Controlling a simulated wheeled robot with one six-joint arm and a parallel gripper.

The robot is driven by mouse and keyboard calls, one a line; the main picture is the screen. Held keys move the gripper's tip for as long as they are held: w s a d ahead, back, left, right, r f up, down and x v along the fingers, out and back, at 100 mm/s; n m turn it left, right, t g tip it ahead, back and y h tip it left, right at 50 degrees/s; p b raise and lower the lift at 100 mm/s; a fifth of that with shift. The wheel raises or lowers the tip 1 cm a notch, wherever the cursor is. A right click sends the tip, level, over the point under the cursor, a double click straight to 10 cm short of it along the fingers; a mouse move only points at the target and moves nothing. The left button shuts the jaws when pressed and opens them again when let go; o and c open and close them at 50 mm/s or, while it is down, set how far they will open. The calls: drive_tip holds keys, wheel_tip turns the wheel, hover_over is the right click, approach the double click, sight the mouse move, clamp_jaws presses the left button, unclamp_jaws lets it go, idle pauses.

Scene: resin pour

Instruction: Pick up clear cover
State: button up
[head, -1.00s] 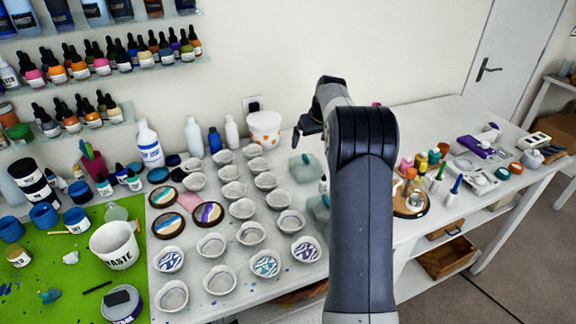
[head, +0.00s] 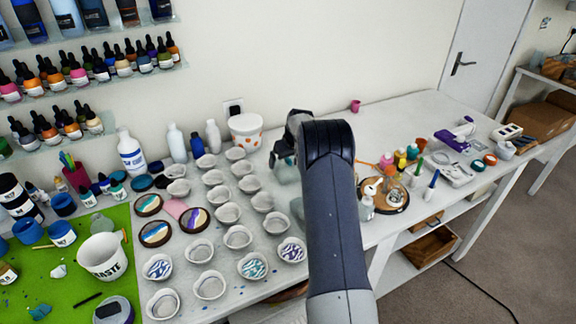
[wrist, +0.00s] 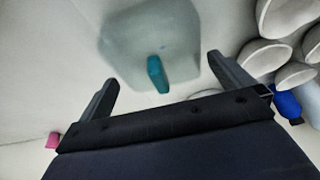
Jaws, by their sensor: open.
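The clear cover (wrist: 150,35) is a translucent, rounded box with a teal handle (wrist: 157,74), seen in the upper middle of the wrist view. In the head view a pale bit of a clear cover (head: 286,174) shows just below my gripper (head: 283,153), and my arm hides part of it. In the wrist view my gripper (wrist: 162,75) is open and empty, its two fingers spread to either side of the teal handle. I cannot tell how far the fingertips are from the handle.
Rows of white cups (head: 238,237) stand on the table left of my arm. A white tub with orange dots (head: 246,130) is behind them. A wooden board (head: 396,198) with small bottles lies to the right.

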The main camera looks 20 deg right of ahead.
drive_tip(key=shift+c, duration=0.4)
drive_tip(key=c, duration=0.7)
drive_tip(key=shift+o, duration=0.2)
drive_tip(key=shift+r, duration=0.1)
